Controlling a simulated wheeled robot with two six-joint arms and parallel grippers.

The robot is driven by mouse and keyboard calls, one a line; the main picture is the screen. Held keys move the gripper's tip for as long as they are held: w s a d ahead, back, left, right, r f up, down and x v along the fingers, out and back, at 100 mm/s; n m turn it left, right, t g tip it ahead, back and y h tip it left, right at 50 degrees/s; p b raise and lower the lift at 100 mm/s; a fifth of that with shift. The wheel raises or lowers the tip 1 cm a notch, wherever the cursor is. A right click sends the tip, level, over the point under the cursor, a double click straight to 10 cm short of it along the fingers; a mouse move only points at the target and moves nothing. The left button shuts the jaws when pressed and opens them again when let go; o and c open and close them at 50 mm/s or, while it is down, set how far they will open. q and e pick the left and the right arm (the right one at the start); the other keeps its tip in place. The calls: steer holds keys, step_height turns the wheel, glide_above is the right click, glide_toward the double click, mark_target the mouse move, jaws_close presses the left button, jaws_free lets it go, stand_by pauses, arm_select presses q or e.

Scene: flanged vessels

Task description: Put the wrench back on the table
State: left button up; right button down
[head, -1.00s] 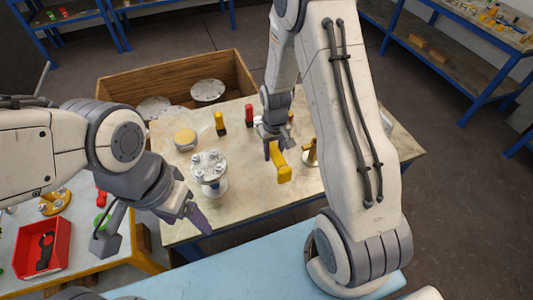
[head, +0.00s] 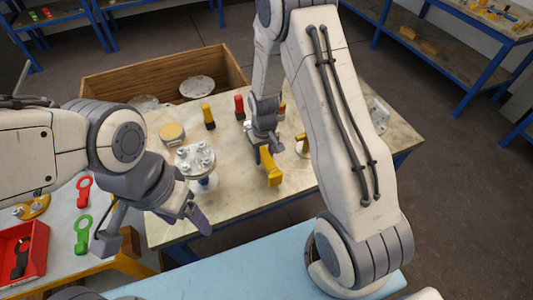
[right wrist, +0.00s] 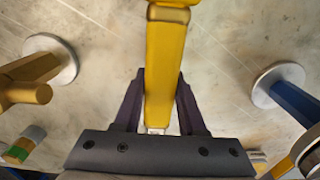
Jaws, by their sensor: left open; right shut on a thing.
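My right gripper (head: 262,152) is shut on a yellow wrench (head: 271,168) and holds it over the worktable (head: 240,200). In the right wrist view the wrench's yellow body (right wrist: 165,75) lies between the two fingers, with the table surface beneath. I cannot tell whether it touches the table. My left gripper (head: 200,222) is open and empty at the table's front left edge, close to a flanged vessel (head: 196,158) with several bolts on top.
On the worktable stand a yellow-topped piece (head: 208,117), a red-topped piece (head: 239,108), a round yellow-topped jar (head: 172,134) and a brass part (head: 302,146). A wooden crate (head: 110,88) is behind.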

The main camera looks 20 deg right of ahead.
steer(key=shift+f+b, duration=0.45)
steer(key=shift+f, duration=0.35)
jaws_free()
steer(key=shift+r+p, duration=3)
steer(key=shift+r, duration=0.55)
steer(key=s+a+r+n, duration=0.3)
steer(key=s+a+r, duration=0.4)
steer(key=a+r, duration=0.45)
steer(key=s+a+r+n, duration=0.1)
steer(key=s+r+n, duration=0.1)
steer(key=s+r, duration=0.3)
steer(key=s+r+n+y, duration=0.1)
steer(key=s+r, duration=0.4)
steer(key=s, duration=0.6)
steer(key=shift+s+a+r+n, duration=0.25)
steer(key=shift+s+a+n, duration=0.15)
steer(key=shift+n, duration=0.1)
